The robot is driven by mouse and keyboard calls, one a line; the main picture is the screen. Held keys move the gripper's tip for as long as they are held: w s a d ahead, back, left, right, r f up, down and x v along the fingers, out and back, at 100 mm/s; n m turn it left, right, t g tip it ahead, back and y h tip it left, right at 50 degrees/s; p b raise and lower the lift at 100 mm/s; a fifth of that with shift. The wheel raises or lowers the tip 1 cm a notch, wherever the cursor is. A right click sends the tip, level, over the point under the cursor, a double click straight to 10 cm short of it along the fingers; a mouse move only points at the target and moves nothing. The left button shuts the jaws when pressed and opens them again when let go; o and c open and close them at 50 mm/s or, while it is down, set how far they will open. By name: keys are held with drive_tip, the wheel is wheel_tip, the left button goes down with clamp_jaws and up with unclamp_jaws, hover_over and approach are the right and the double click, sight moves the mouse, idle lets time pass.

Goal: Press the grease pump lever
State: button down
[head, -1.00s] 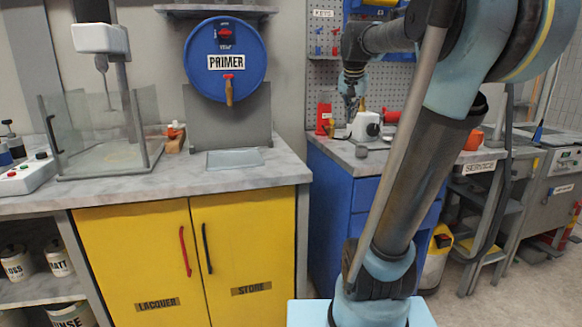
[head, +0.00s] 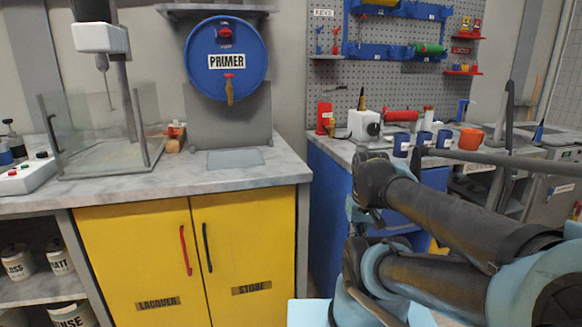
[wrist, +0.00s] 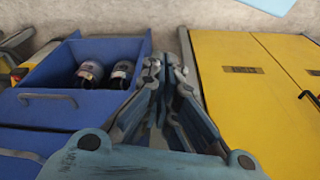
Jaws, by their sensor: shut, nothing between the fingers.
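I cannot pick out the grease pump or its lever with certainty. A blue upright piece with a bent top (head: 463,109) stands at the back of the right bench in the head view, but I cannot tell if it is the lever. My gripper shows in the wrist view (wrist: 165,75), shut and empty, its fingers pointing up the picture. It is between an open blue drawer (wrist: 45,75) and the yellow cabinet (wrist: 235,85). In the head view my arm is folded low in front of the blue cabinet, and the gripper is mostly hidden behind it.
Two cans (wrist: 121,73) lie in the drawer. The right bench carries a white box (head: 362,124), a red cylinder (head: 401,115), several blue mugs (head: 423,140) and an orange cup (head: 470,139). A blue primer drum (head: 226,60) hangs over the left counter.

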idle(0.3)
drive_tip(key=w+d+r+n+t, duration=0.1)
drive_tip(key=w+r, duration=1.4)
drive_tip(key=r, duration=0.3)
drive_tip(key=w+d+r+n+t+y, duration=0.1)
drive_tip(key=w+r+t, duration=0.1)
drive_tip(key=w+r, duration=1.3)
drive_tip(key=w+d+r+t, duration=0.1)
drive_tip(key=w+r, duration=1.4)
drive_tip(key=r, duration=0.6)
drive_tip(key=shift+w+d+r+n+t+y, duration=0.2)
drive_tip(key=shift+w+d+n+t+y, duration=0.1)
drive_tip(key=shift+n+t+y, duration=0.1)
drive_tip(key=x, duration=0.9)
drive_tip(key=shift+w+a+f, duration=0.1)
drive_tip(key=shift+f, duration=0.15)
wheel_tip(320, 180, down, 3)
drive_tip(key=shift+f, duration=0.1)
drive_tip(key=shift+s+f, duration=0.2)
drive_tip(key=shift+f, duration=0.4)
